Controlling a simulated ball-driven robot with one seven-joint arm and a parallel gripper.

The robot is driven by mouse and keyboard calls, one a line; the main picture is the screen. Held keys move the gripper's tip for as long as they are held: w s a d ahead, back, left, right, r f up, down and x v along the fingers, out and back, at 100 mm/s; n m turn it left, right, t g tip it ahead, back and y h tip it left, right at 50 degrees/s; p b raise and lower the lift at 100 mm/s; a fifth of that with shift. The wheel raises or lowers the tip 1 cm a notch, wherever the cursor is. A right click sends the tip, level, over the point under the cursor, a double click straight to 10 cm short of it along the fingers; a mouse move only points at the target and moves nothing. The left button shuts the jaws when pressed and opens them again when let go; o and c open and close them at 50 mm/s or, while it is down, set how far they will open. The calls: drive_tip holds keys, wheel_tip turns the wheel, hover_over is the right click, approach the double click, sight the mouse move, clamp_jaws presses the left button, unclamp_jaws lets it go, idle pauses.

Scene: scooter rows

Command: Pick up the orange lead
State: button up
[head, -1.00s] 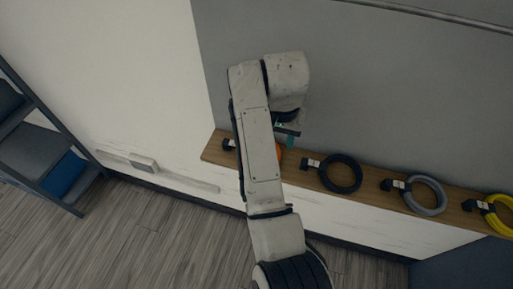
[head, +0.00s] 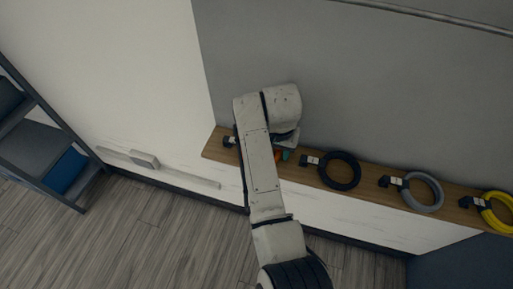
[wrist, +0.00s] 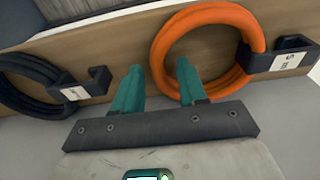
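The orange lead (wrist: 222,14) is a coil on the wooden shelf, joined at its right in the wrist view to a black clip (wrist: 283,57) with a white label. In the head view only a sliver of orange (head: 277,155) shows beside my arm, which hides the rest. My gripper (wrist: 157,72) has two teal fingers spread apart. In the wrist view the coil's left side appears between them, with the right finger over the coil's opening. I cannot tell whether the fingers touch it. In the head view a teal finger (head: 286,155) shows low at the shelf.
The wooden shelf (head: 445,190) runs along the grey wall. A black lead (head: 340,170), a grey lead (head: 437,193) and a yellow lead (head: 490,218) lie to the right, each with a clip. The black lead also shows in the wrist view (wrist: 22,98). A dark rack (head: 48,115) stands at left.

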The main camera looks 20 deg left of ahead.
clamp_jaws()
drive_tip(key=shift+r, duration=0.1)
idle(0.5)
